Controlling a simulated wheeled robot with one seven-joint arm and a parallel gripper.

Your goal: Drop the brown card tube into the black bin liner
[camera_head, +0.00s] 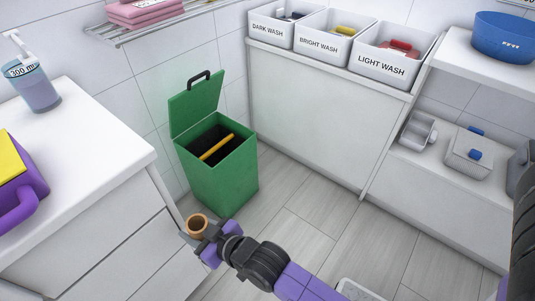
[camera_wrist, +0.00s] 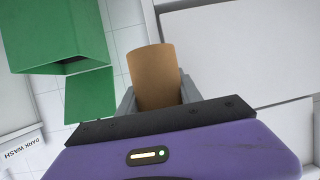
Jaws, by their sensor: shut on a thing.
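My gripper (camera_head: 203,234) is shut on the brown card tube (camera_head: 197,224), which stands roughly upright with its open end showing. In the wrist view the tube (camera_wrist: 153,76) sits between the two grey fingers. The green bin (camera_head: 222,173) stands on the floor beyond my gripper, with its lid raised at the back. Its opening is dark inside, with a yellow bar across it; I take the dark inside to be the black bin liner (camera_head: 224,135). The tube is in front of the bin and apart from it. The bin (camera_wrist: 55,35) is at the upper left in the wrist view.
A white counter (camera_head: 112,139) with a soap bottle (camera_head: 33,80) and a purple container (camera_head: 25,190) is close on the left. White wash boxes (camera_head: 391,58) stand on the back cabinet. The floor (camera_head: 300,205) right of the bin is clear.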

